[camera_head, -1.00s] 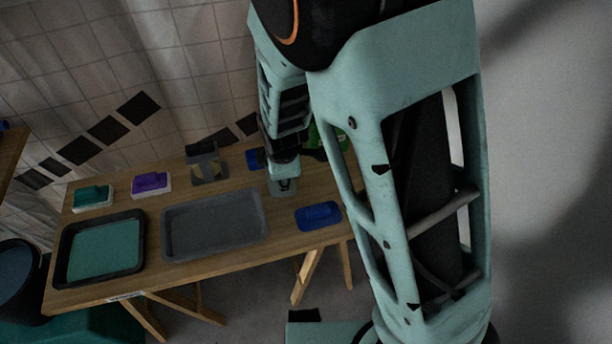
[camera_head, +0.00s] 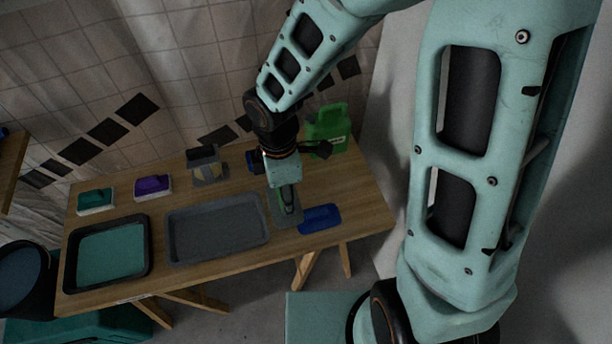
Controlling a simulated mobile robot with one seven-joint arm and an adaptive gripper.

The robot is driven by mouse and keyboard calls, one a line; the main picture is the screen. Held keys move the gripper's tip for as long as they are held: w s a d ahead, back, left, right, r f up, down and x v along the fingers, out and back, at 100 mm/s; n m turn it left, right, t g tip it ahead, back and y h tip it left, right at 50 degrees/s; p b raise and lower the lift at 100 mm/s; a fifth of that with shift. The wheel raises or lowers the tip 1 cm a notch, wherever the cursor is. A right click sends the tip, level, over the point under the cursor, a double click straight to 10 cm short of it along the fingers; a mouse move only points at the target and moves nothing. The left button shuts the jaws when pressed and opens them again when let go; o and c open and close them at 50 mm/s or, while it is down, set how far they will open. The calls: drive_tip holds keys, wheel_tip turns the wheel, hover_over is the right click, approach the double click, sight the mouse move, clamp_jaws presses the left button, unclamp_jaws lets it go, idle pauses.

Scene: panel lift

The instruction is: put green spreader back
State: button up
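My gripper (camera_head: 287,203) points down over the right part of the wooden table (camera_head: 358,207). Its fingers are small and dark here, and I cannot tell whether they are open or shut. A grey plate or holder (camera_head: 278,216) lies under them. A narrow green piece shows at the fingertips. It may be the green spreader, but its shape is mostly hidden, and I cannot tell whether it is held.
A blue block-like piece (camera_head: 320,218) lies just right of the gripper. A green jug (camera_head: 327,130) stands behind. A grey tray (camera_head: 218,231), a black tray with teal content (camera_head: 148,252), a purple piece (camera_head: 153,185), a teal piece (camera_head: 95,198) and a grey stand (camera_head: 207,167) are leftward.

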drive_tip(key=w+d+f, duration=0.3)
drive_tip(key=w+f, duration=0.1)
drive_tip(key=w, duration=0.4)
hover_over(307, 185)
drive_tip(key=f, duration=0.5)
drive_tip(key=shift+s+a, duration=0.2)
drive_tip(key=shift+s, duration=0.2)
drive_tip(key=shift+w+d+f, duration=0.1)
drive_tip(key=shift+w+f, duration=0.15)
drive_tip(key=shift+f, duration=1.65)
drive_tip(key=shift+b, duration=0.3)
drive_tip(key=shift+f, duration=0.2)
drive_tip(key=o, duration=1.2)
drive_tip(key=shift+r, duration=0.1)
